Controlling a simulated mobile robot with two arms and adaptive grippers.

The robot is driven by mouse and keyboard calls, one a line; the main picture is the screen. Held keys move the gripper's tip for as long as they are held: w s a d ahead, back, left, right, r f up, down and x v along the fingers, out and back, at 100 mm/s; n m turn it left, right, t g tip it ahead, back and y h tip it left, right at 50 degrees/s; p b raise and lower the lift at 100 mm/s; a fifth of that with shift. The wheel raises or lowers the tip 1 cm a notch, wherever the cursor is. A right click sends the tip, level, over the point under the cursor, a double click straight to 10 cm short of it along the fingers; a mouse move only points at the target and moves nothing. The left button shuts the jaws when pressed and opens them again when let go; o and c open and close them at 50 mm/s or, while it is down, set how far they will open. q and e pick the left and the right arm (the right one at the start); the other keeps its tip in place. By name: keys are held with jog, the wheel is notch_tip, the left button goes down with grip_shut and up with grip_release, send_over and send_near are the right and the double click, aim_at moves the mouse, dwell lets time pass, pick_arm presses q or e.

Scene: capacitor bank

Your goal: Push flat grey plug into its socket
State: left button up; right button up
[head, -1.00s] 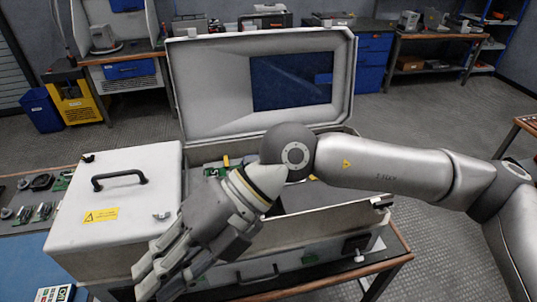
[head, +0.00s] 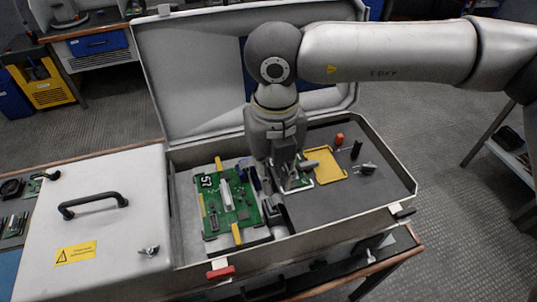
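The open white case (head: 345,222) holds a green circuit board (head: 232,205) marked 57, with yellow strips at its ends and a pale upright part on it. My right gripper (head: 290,184) points down into the case, just right of the board, over a small green and metal part. Its fingers and body hide what is between and behind them, so I cannot tell if it is open or shut. I cannot make out the flat grey plug or its socket for certain. Small dark and blue parts (head: 252,177) stand between the board and the gripper. My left gripper is not in view.
A yellow frame (head: 325,163), an orange part (head: 339,139), a black peg (head: 356,149) and a wing-shaped metal part (head: 367,168) lie on the grey panel at right. The raised lid (head: 195,90) stands behind. A closed white cover (head: 100,225) with a black handle is at left.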

jog(key=p, duration=0.1)
send_over(273, 206)
jog(key=f, duration=0.4)
jog(key=shift+s+d+f, duration=0.1)
jog(key=shift+s+f, duration=0.05)
jog(key=shift+s, duration=0.05)
jog(key=f, duration=0.2)
jog(key=f+p, duration=0.1)
jog(key=shift+w, duration=0.25)
jog(key=shift+f, duration=0.8)
jog(key=shift+f+p, duration=0.2)
jog(key=shift+p, duration=0.1)
jog(key=shift+f, duration=0.1)
jog(key=shift+c, duration=0.5)
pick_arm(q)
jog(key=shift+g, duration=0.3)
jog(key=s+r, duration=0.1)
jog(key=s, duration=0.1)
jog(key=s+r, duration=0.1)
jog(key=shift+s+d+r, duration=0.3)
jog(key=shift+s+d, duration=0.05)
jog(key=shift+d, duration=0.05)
pick_arm(e)
jog(key=shift+c, duration=1.2)
grip_shut()
